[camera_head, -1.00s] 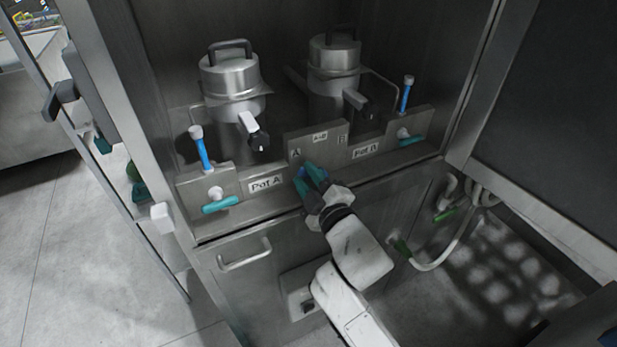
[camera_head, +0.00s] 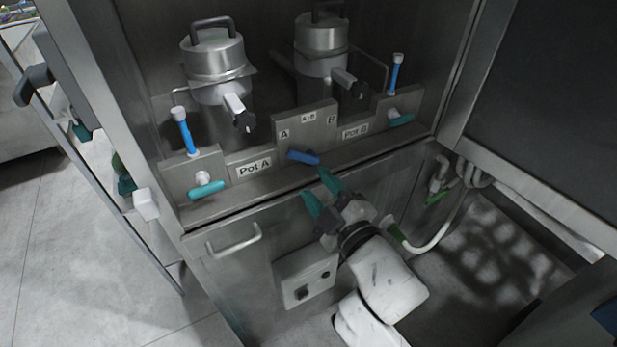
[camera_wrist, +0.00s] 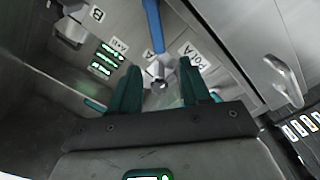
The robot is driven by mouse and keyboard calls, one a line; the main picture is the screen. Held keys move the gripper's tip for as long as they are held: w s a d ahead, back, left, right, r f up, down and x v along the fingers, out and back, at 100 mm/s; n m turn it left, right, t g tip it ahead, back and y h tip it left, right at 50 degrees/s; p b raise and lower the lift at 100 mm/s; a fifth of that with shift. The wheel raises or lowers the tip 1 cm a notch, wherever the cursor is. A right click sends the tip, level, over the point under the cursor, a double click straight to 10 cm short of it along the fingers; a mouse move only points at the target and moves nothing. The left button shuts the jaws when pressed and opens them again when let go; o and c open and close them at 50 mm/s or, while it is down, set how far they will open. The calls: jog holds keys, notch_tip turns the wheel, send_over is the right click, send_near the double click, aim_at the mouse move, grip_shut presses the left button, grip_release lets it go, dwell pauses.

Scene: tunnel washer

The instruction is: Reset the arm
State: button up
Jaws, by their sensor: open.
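My gripper (camera_head: 322,190) is open and empty, with teal fingers, in front of the cabinet below the middle of the panel. The blue selector handle (camera_head: 303,157) sits on the panel just above and left of the fingertips, apart from them. In the wrist view my gripper's two teal fingers (camera_wrist: 160,90) stand spread. The blue handle (camera_wrist: 153,28) shows beyond them, above the gap, on its metal hub. The labels A, B and A+B are around it on the plate.
Pot A (camera_head: 216,75) and pot B (camera_head: 318,55) stand inside the cabinet. Teal valve handles (camera_head: 206,190) and (camera_head: 401,120) stick out from the panel's sides. A drawer handle (camera_head: 234,240) and a switch box (camera_head: 305,280) are below. The cabinet door (camera_head: 560,90) stands at right.

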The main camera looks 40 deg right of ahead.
jog(key=shift+v, duration=0.9)
jog(key=s+d+f+m+g+y, duration=0.1)
jog(key=s+f+m+g, duration=0.2)
jog(key=f+g, duration=0.35)
jog(key=s+d+f+m+g, duration=0.1)
jog(key=s+f+m+g, duration=0.25)
jog(key=f, duration=0.55)
jog(key=s+a+f+m+g+y, duration=0.1)
jog(key=s+a+f+g+y, duration=0.2)
jog(key=s+a+f+g, duration=0.2)
jog(key=s+f+g, duration=0.1)
jog(key=s+f, duration=0.2)
jog(key=s, duration=0.3)
jog(key=shift+s+a+y, duration=0.2)
jog(key=shift+s+y, duration=0.05)
jog(key=shift+y, duration=0.15)
